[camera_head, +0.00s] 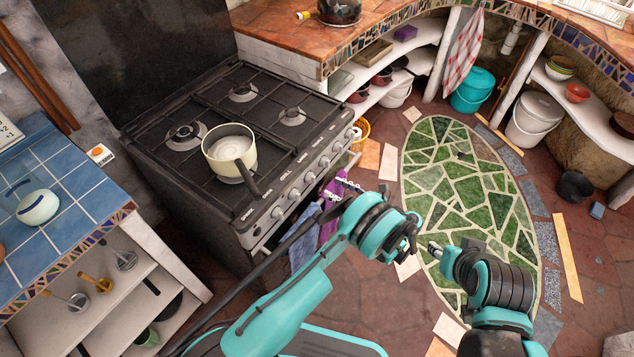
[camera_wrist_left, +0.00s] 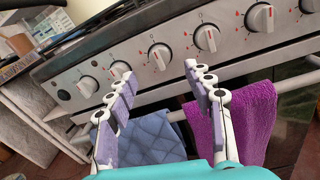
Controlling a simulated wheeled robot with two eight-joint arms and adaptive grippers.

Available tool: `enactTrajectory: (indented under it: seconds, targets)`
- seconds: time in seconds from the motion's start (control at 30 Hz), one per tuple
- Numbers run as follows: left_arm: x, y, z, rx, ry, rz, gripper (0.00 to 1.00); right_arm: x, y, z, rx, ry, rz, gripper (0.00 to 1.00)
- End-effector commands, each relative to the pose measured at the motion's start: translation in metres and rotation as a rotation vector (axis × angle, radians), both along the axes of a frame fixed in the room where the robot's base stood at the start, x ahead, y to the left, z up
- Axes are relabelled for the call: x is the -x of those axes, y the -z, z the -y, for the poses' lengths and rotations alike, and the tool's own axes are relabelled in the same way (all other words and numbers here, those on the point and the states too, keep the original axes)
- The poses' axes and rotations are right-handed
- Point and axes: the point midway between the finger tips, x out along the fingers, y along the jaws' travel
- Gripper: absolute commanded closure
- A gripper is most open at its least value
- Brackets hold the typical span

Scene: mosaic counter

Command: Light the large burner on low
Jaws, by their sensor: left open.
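The black gas stove (camera_head: 262,140) has several burners and a row of white knobs on its front panel. The back left burner (camera_head: 185,134) looks the largest; no flame shows on it. A cream pot (camera_head: 230,150) sits on the front left burner, partly hiding it. My left gripper (camera_head: 345,187) is open and empty in front of the knob panel. In the left wrist view its fingers (camera_wrist_left: 158,78) point at the panel, with a middle knob (camera_wrist_left: 159,56) just beyond, between the tips. Other knobs (camera_wrist_left: 206,38) stand either side. My right gripper (camera_head: 436,250) is over the green mosaic floor; its fingers are unclear.
The oven rail (camera_wrist_left: 178,113) runs below the knobs. A blue towel (camera_wrist_left: 145,142) and a purple towel (camera_wrist_left: 243,122) hang there. A blue-tiled counter (camera_head: 75,185) stands left; a curved tiled counter (camera_head: 285,32) stands behind right.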

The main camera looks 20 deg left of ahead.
Motion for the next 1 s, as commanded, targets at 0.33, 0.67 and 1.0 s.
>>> enactTrajectory:
  seconds: [0.33, 0.67, 1.0]
  targets:
    - [-0.011, 0.004, -0.045, -0.007, -0.005, -0.004, 0.48, 0.000, 0.016, 0.000, 0.000, 0.000, 0.000, 0.60]
    - [-0.020, 0.002, -0.074, -0.006, -0.002, -0.004, 0.48, 0.000, 0.023, 0.000, 0.000, 0.000, 0.000, 0.60]
    - [-0.020, 0.002, -0.074, -0.005, -0.001, -0.003, 0.77, 0.000, 0.023, 0.000, 0.000, 0.000, 0.000, 0.60]
